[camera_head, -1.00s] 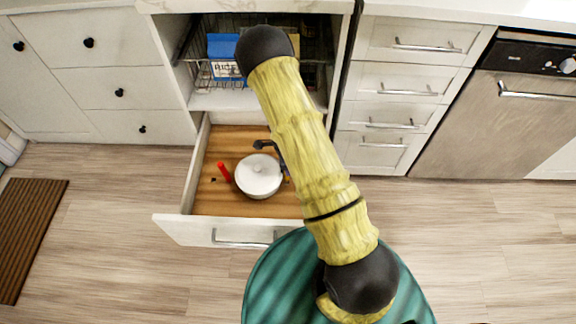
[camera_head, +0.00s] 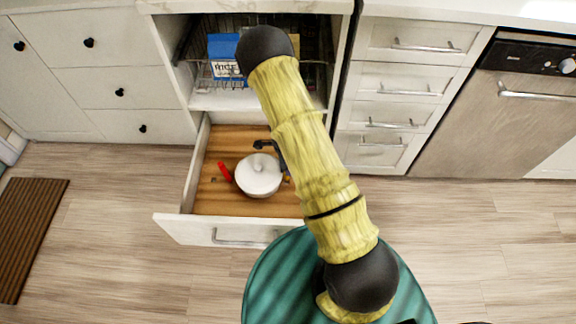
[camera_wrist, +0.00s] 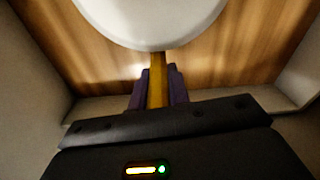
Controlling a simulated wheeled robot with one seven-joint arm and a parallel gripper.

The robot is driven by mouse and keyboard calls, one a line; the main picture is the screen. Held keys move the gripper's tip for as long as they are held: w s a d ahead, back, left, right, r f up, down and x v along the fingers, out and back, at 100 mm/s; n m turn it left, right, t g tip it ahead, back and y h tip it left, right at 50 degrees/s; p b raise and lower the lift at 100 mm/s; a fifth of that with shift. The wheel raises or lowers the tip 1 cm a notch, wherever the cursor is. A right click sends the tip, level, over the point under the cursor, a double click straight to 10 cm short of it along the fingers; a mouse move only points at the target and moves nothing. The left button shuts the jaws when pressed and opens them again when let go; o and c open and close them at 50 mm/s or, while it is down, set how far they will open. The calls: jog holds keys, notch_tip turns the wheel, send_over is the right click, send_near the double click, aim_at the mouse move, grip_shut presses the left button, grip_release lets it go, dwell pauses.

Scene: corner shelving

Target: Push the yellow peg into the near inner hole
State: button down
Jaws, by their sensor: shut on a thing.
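The yellow peg (camera_wrist: 157,88) stands between the two purple fingers of my gripper (camera_wrist: 158,86) in the wrist view. The fingers are shut on it. In the head view a small yellow bit (camera_head: 287,179) shows right of the pot (camera_head: 259,176), and my arm hides most of the gripper. A red peg (camera_head: 225,172) leans left of the pot. I cannot make out the near inner hole.
The pulled-out drawer has a wooden floor (camera_head: 235,206) and pale walls, with a front panel (camera_head: 180,230) nearest me. A blue rice box (camera_head: 223,50) is in the rack above. Side walls (camera_wrist: 25,80) bound the gripper's space in the wrist view.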

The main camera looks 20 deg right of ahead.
jog(key=shift+f+b, duration=0.55)
jog(key=shift+f, duration=1)
dwell(0.8)
jog(key=c, duration=1.3)
grip_release()
jog(key=shift+o, duration=0.2)
jog(key=shift+r, duration=0.1)
jog(key=r+p, duration=0.2)
jog(key=r, duration=0.3)
jog(key=r+p, duration=0.2)
jog(key=r, duration=0.4)
jog(key=a+r+p, duration=0.1)
jog(key=r+p, duration=0.1)
jog(key=r, duration=0.4)
jog(key=shift+w+r, duration=0.1)
jog(key=shift+a, duration=0.1)
